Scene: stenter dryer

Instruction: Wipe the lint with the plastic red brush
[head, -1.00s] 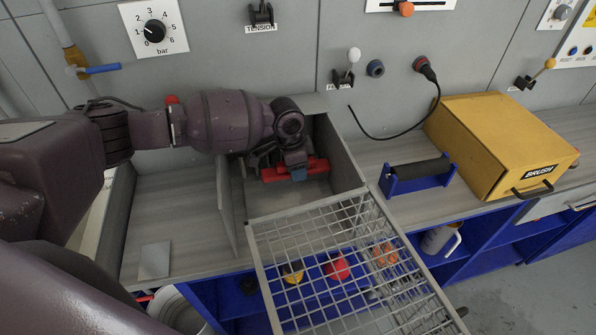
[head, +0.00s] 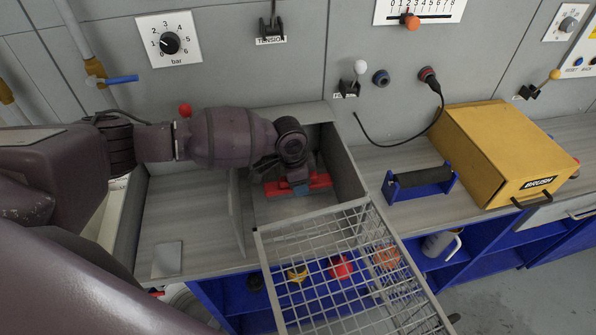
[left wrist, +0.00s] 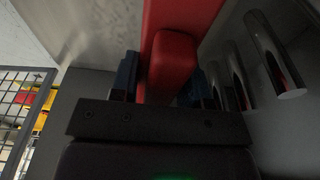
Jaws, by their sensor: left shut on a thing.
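My left gripper (head: 299,189) is shut on the red brush (head: 320,182) and holds it down inside an open grey box-like compartment (head: 348,168). In the left wrist view the red brush (left wrist: 174,62) sits between the two dark blue fingers (left wrist: 165,80). The brush lies crosswise, low near the compartment floor; whether its bristles touch is hidden. A paler, mottled patch (head: 290,207) shows on the floor in front of the brush, but I cannot tell whether it is lint. My right gripper is out of view.
A mesh lid (head: 335,262) hangs open at the compartment's front. A blue stand with a dark roller (head: 420,178) and a yellow box labelled BRUSH (head: 500,150) stand to the right. Metal cylinders (left wrist: 275,55) line the compartment side in the left wrist view. A cable hangs behind.

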